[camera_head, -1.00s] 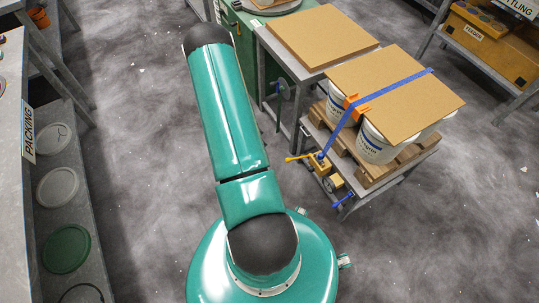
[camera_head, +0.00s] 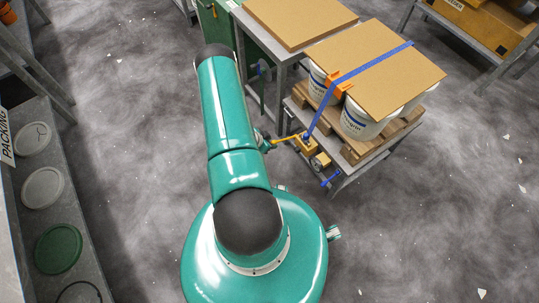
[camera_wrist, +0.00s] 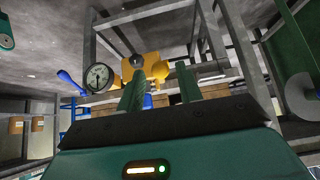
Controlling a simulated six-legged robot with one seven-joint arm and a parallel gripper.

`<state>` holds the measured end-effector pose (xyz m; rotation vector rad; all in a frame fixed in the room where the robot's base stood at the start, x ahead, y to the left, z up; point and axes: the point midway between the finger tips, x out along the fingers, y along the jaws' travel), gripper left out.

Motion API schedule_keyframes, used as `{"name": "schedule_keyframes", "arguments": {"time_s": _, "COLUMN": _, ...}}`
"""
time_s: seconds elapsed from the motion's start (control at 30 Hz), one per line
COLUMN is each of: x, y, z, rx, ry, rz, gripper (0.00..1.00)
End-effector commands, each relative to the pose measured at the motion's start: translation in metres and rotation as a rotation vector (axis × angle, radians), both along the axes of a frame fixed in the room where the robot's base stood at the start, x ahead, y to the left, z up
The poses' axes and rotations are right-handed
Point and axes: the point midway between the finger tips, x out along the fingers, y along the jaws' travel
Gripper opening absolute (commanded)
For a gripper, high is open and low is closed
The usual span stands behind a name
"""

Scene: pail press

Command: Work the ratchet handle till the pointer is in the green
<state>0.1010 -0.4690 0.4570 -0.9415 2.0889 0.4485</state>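The ratchet (camera_head: 307,146) is a yellow block on the front of the pallet stand, with its thin yellow handle (camera_head: 284,139) pointing left. My gripper (camera_head: 266,141) is beside the handle's outer end, partly behind my arm. In the wrist view my two green fingers (camera_wrist: 160,90) stand apart, with the yellow ratchet body (camera_wrist: 155,66) beyond them. A dark round knob shows near the left finger; I cannot tell if it is between the fingers. A white dial gauge (camera_wrist: 99,77) is left of the ratchet. Its dark pointer shows, but no green zone is readable.
A blue strap (camera_head: 376,69) runs over a brown board (camera_head: 400,88) on white pails (camera_head: 360,122). The pails stand on a wooden pallet (camera_head: 362,152). A grey table (camera_head: 300,25) adjoins the stand. A shelf with lids is at left.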

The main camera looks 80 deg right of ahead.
Motion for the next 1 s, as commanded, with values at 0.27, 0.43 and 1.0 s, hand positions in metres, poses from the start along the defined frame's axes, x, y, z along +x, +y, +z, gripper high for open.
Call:
{"name": "schedule_keyframes", "arguments": {"time_s": 0.27, "x": -0.003, "y": -0.006, "z": -0.008, "rx": 0.000, "ry": 0.000, "rz": 0.004, "gripper": 0.06}}
{"name": "schedule_keyframes", "arguments": {"time_s": 0.43, "x": -0.002, "y": -0.005, "z": -0.012, "rx": 0.001, "ry": 0.000, "rz": 0.004, "gripper": 0.06}}
{"name": "schedule_keyframes", "arguments": {"time_s": 1.0, "x": 0.007, "y": 0.007, "z": -0.065, "rx": 0.001, "ry": 0.000, "rz": 0.003, "gripper": 0.06}}
